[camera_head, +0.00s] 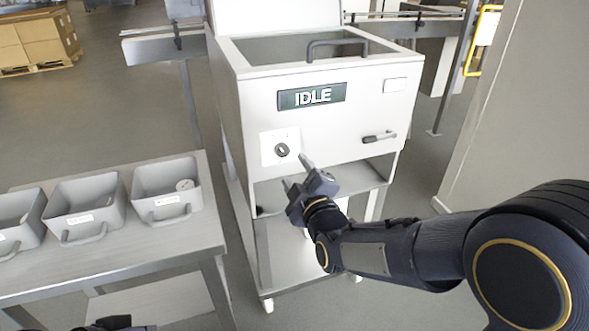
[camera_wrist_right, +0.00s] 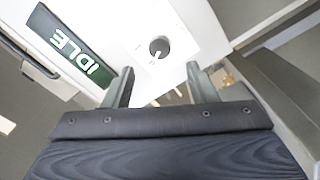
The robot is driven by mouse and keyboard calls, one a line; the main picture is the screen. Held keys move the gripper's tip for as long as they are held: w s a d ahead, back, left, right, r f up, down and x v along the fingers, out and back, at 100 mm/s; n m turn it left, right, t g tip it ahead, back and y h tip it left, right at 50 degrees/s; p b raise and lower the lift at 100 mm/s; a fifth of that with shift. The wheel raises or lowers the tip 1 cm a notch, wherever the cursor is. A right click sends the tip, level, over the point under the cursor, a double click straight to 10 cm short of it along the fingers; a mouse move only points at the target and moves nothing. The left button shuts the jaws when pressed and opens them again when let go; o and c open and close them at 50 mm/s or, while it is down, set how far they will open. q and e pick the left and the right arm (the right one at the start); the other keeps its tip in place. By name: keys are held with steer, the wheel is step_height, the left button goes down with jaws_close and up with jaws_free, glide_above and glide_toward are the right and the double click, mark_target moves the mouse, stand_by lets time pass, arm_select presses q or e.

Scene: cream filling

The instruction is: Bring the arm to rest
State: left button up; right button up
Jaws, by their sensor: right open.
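My right gripper (camera_head: 296,173) is in front of the white machine (camera_head: 240,115), just below and right of its round dark knob (camera_head: 282,149). Its two fingers are spread apart with nothing between them. In the right wrist view, the open fingers (camera_wrist_right: 160,85) point toward the panel, with the knob (camera_wrist_right: 159,47) beyond their tips. The display (camera_head: 311,96) on the machine reads IDLE. A small dark part of my left arm shows at the bottom left edge; its gripper's fingers cannot be made out.
Several grey bins (camera_head: 167,190) stand on a metal table (camera_head: 150,248) at the left. The machine has a lid handle (camera_head: 337,43) on top and a small lever (camera_head: 378,137) at the right of its front. A wall (camera_head: 505,110) stands at the right. Floor shows between table and machine.

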steer(key=s+d+f+m+g+h, duration=0.1)
steer(key=s+d+f+m+g, duration=0.1)
steer(key=s+d+m+g, duration=0.3)
steer(key=s+d+f+m, duration=0.2)
steer(key=d+m, duration=0.1)
steer(key=d, duration=0.4)
steer(key=s+d+f+m+g, duration=0.1)
steer(key=s+d+m+g, duration=0.15)
steer(key=s, duration=0.55)
steer(key=s+d+f+m+g+p, duration=0.1)
steer(key=s+d+m+g, duration=0.15)
steer(key=s, duration=0.55)
steer(key=s+d+f+m+g, duration=0.15)
steer(key=s+m, duration=0.25)
steer(key=s, duration=0.4)
step_height(320, 180, up, 19)
steer(key=p, duration=1.9)
steer(key=shift+w+a+h, duration=0.15)
steer(key=shift+a+h, duration=0.05)
steer(key=shift+h, duration=0.2)
steer(key=shift+r, duration=0.1)
